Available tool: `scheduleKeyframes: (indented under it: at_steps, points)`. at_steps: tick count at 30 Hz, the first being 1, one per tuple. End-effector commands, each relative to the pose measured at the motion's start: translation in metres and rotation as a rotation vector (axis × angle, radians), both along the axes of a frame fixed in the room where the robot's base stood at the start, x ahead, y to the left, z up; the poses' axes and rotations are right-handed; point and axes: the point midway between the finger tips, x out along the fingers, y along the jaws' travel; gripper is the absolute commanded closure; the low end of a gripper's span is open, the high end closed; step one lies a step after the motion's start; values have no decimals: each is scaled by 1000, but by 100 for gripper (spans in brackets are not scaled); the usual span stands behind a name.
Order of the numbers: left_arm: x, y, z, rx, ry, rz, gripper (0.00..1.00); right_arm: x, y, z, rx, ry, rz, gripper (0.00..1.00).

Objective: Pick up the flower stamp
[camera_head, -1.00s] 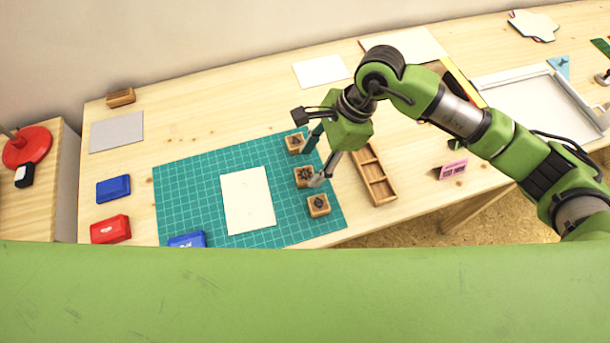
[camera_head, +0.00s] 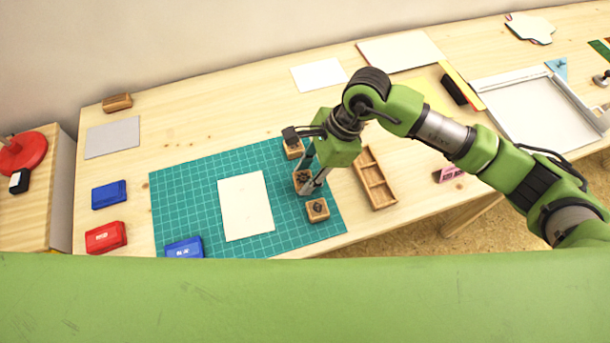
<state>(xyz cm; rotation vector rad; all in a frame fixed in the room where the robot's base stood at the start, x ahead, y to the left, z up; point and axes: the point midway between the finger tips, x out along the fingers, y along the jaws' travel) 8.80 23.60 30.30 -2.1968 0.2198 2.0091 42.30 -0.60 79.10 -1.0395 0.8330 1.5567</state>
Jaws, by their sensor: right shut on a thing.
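Three small wooden block stamps stand in a column along the right part of the green cutting mat (camera_head: 180,205): a far stamp (camera_head: 293,151), a middle stamp (camera_head: 299,184) and a near stamp (camera_head: 317,210). Dark motifs show on their tops, too small to tell for certain which is the flower. My right gripper (camera_head: 309,181) points down over the middle stamp and is shut on it, with its fingers hiding part of the block. I cannot tell whether the stamp is clear of the mat. My left gripper is out of view.
A blank sheet (camera_head: 246,207) lies on the mat. A blue inkpad (camera_head: 184,247) sits at its near edge; a red inkpad (camera_head: 106,237) and another blue one (camera_head: 109,194) are to the left. A wooden divided tray (camera_head: 375,181) stands right of the stamps.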

Motion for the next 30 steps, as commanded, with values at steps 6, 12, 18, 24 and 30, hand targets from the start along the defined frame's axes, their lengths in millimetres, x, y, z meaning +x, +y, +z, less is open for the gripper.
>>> scheduleKeyframes:
  at_steps: [6,12,18,24,30]
  points:
    - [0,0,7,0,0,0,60,1,0,21,1,-3,1,88]
    - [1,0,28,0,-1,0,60,-17,12,62,3,-4,7,88]
    - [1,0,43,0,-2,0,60,-55,36,99,3,-2,10,88]
    - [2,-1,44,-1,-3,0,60,-92,60,117,3,-3,7,88]
    - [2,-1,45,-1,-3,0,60,-112,73,127,1,-2,2,88]
